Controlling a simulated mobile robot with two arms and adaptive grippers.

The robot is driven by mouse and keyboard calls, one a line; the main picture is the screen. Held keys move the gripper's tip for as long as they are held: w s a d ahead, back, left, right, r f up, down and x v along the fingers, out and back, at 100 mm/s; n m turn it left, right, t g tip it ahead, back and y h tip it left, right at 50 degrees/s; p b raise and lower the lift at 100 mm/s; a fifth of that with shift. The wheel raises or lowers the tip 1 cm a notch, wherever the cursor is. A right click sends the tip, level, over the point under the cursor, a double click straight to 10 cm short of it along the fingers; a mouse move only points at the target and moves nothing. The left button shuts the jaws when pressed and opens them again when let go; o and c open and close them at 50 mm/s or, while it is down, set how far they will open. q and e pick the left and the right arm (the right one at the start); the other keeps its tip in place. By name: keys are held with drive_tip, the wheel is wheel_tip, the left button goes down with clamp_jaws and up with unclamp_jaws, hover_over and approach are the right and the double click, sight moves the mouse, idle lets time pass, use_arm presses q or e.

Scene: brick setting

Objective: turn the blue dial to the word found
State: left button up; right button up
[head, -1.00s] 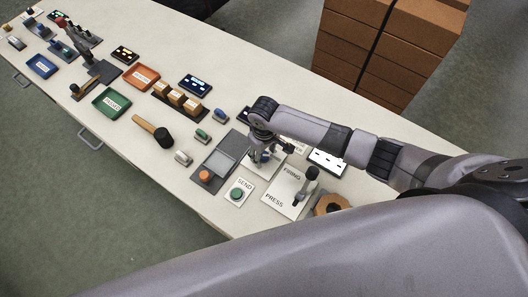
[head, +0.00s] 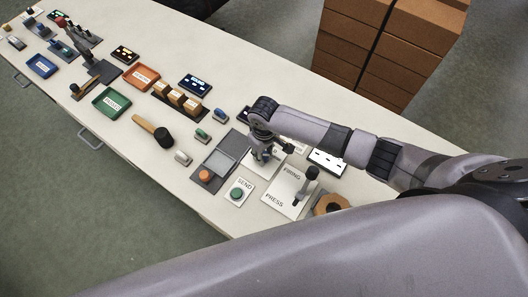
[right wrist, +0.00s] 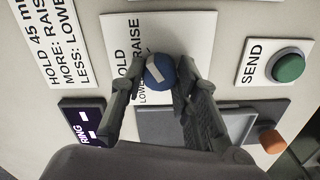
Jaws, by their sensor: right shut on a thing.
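The blue dial (right wrist: 160,74) stands on a white plate (right wrist: 196,28) in the right wrist view, with a pale pointer mark across its top. The plate carries words that read HOLD, RAISE and LOWER, partly covered by the dial and a finger. My right gripper (right wrist: 156,88) has one finger on each side of the dial and is shut on it. In the head view my right gripper (head: 265,155) is over the white plate and largely hides the dial. My left gripper is not in view.
A white sign (right wrist: 54,40) reads HOLD 45 mm, MORE: RAISE, LESS: LOWER. A dark display (right wrist: 84,122) is below it.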

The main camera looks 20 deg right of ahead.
drive_tip(key=shift+r+n, duration=0.1)
drive_tip(key=shift+n, duration=0.2)
drive_tip(key=shift+n+p, duration=0.75)
drive_tip(key=shift+n, duration=0.25)
drive_tip(key=n+p, duration=0.1)
drive_tip(key=n, duration=0.1)
drive_tip(key=shift+n, duration=0.3)
drive_tip(key=n, duration=0.3)
drive_tip(key=shift+p, duration=0.3)
drive_tip(key=shift+n, duration=1.7)
drive_tip(key=o, duration=1.2)
drive_tip(key=shift+c, duration=0.2)
